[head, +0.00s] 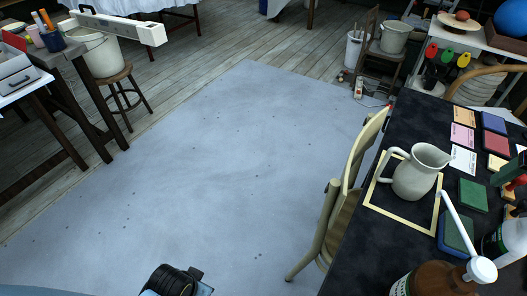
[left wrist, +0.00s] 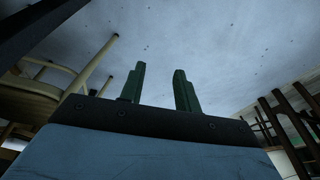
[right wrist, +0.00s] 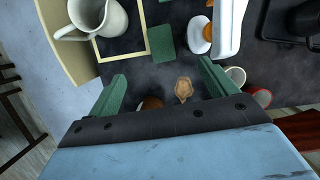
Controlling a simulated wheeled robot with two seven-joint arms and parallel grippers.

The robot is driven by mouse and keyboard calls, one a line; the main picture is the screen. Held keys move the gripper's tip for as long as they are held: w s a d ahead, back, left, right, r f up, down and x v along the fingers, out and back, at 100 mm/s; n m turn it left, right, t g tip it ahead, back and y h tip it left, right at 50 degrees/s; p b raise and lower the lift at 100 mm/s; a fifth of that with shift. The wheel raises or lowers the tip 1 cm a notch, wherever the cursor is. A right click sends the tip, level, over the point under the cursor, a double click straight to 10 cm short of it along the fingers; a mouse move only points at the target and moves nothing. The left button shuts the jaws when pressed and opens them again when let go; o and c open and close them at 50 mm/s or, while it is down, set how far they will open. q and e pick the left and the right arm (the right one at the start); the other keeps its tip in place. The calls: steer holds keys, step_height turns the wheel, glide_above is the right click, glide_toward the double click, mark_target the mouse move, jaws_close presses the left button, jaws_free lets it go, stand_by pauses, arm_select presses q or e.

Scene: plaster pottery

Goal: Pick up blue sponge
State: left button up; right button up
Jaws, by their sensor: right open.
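The blue sponge (head: 494,123) lies flat on the dark table at the right of the head view, behind a red sponge (head: 497,142). It does not show in either wrist view. My right gripper (right wrist: 163,82) is open and empty above the table, with a green sponge (right wrist: 161,42) ahead between its fingers. Part of it shows at the right edge of the head view, nearer than the blue sponge and apart from it. My left gripper (left wrist: 160,85) is open and empty over the floor, away from the table.
A white pitcher (head: 417,172) stands inside a pale frame (head: 372,197) on the table. A brown pump bottle (head: 443,281) with a white nozzle stands at the near edge. A wooden chair (head: 341,190) is against the table's left side. Cards (head: 462,136) lie left of the sponges.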

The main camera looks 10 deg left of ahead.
step_height(320, 180, down, 8)
steer(key=b, duration=0.6)
arm_select(q)
step_height(320, 180, up, 8)
steer(key=d+t+b, duration=0.1)
steer(key=b, duration=0.2)
arm_select(e)
glide_above(459, 238)
steer(key=f, duration=0.6)
steer(key=shift+s+f, duration=0.25)
steer(key=shift+s, duration=0.15)
steer(key=shift+b+x, duration=0.35)
steer(key=shift+x, duration=0.6)
steer(key=shift+w+f, duration=0.2)
steer(key=shift+f, duration=0.15)
steer(key=b+x, duration=0.2)
steer(key=x, duration=0.2)
steer(key=shift+f, duration=0.25)
arm_select(q)
steer(key=w+d+r+t+h, duration=0.1)
steer(key=w+d+r+t, duration=0.1)
steer(key=w+r+t, duration=0.1)
steer(key=w+d+r+t+h, duration=0.1)
steer(key=w+d+r+t, duration=0.2)
steer(key=w, duration=0.5)
steer(key=r+t, duration=0.1)
steer(key=t, duration=0.1)
steer(key=shift+t+h, duration=0.4)
